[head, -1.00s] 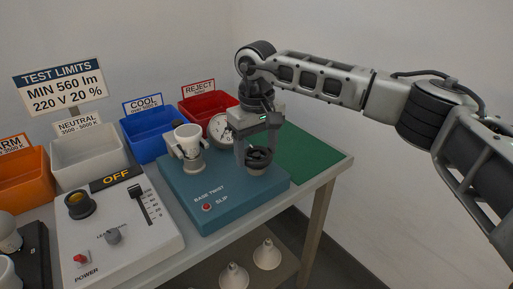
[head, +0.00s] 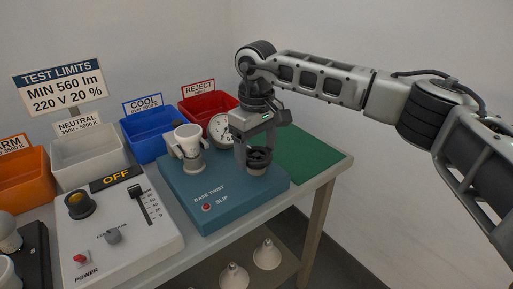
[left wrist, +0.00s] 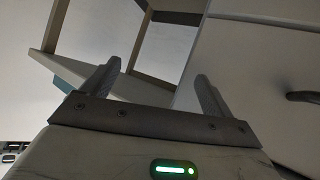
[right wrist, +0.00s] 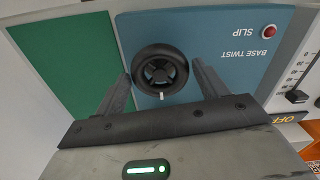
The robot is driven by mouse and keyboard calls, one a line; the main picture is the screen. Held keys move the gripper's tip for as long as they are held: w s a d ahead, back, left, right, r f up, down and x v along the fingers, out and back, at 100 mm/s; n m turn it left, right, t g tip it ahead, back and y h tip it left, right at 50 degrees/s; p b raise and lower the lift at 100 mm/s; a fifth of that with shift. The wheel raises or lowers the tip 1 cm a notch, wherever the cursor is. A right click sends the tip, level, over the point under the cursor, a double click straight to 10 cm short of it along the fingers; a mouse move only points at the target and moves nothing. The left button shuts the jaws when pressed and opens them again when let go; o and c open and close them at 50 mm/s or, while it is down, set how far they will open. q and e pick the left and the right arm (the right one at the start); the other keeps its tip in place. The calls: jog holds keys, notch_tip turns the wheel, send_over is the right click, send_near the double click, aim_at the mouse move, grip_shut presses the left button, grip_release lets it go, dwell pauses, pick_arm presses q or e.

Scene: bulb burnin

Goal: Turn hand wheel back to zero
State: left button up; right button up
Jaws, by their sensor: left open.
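The dark hand wheel (head: 258,158) stands on the blue "BASE TWIST" box (head: 222,194). It also shows from above in the right wrist view (right wrist: 160,70), round with spokes and a small white mark at its lower rim. My right gripper (head: 254,156) is above the box with its fingers down on either side of the wheel. In the right wrist view the fingers (right wrist: 162,72) lie close against both sides of the rim. My left gripper (left wrist: 158,72) is open and empty, away from the box.
A white lamp socket (head: 187,138) and a round dial (head: 221,129) stand on the box near the wheel; the dial is partly hidden. A red button (head: 206,207) is at its front. A control panel (head: 120,235) lies left, bins behind. A green mat (head: 312,155) is clear.

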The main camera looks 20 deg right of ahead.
aim_at(256, 153)
jog(key=shift+o, duration=0.9)
notch_tip(256, 153, up, 16)
jog(key=shift+p, duration=0.45)
